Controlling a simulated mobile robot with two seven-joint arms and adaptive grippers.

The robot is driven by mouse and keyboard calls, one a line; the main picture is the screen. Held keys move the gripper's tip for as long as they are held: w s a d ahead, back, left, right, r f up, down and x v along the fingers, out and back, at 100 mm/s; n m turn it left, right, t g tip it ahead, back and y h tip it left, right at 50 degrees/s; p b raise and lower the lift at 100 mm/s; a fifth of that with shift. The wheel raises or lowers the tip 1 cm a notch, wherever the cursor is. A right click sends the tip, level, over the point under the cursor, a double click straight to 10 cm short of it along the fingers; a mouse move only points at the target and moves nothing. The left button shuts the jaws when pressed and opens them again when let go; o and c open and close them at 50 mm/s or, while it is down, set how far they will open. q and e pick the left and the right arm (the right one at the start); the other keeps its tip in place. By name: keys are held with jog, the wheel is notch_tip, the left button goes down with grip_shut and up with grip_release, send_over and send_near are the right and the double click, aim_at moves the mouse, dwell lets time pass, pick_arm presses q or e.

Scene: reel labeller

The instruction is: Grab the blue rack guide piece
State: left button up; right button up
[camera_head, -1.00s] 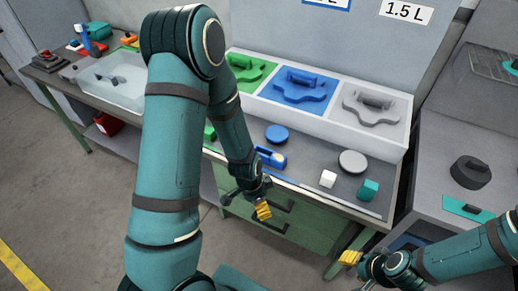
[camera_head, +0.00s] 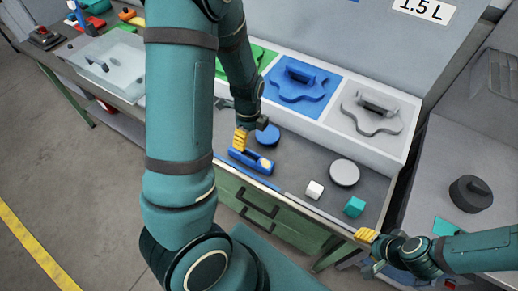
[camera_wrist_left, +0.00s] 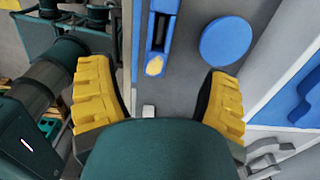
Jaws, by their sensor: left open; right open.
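The blue rack guide piece (camera_head: 247,161), a long blue block with a slot and a pale round spot at one end, lies on the grey worktop near its front edge. In the left wrist view it shows at the top (camera_wrist_left: 170,28), ahead of the fingers. My left gripper (camera_head: 240,139) is open above the worktop close to the piece; the wrist view shows its yellow fingers (camera_wrist_left: 160,85) spread with nothing between them. My right gripper (camera_head: 366,235) is open and empty by the bench's front right corner.
A blue disc (camera_head: 267,135) lies beside the piece. A grey disc (camera_head: 344,173), white cube (camera_head: 315,190) and teal block (camera_head: 354,207) stand to the right. Behind is a raised holder with a blue panel (camera_head: 328,89). A clear bin (camera_head: 112,72) stands left.

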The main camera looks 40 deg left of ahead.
aim_at(251, 158)
pick_arm(q)
jog(key=f, duration=0.4)
jog(key=f+b, duration=0.1)
jog(key=f, duration=0.3)
jog(key=shift+s+f, duration=0.2)
jog(key=shift+f, duration=0.1)
jog(key=shift+w+f, duration=0.15)
jog(key=shift+f, duration=2.25)
grip_shut()
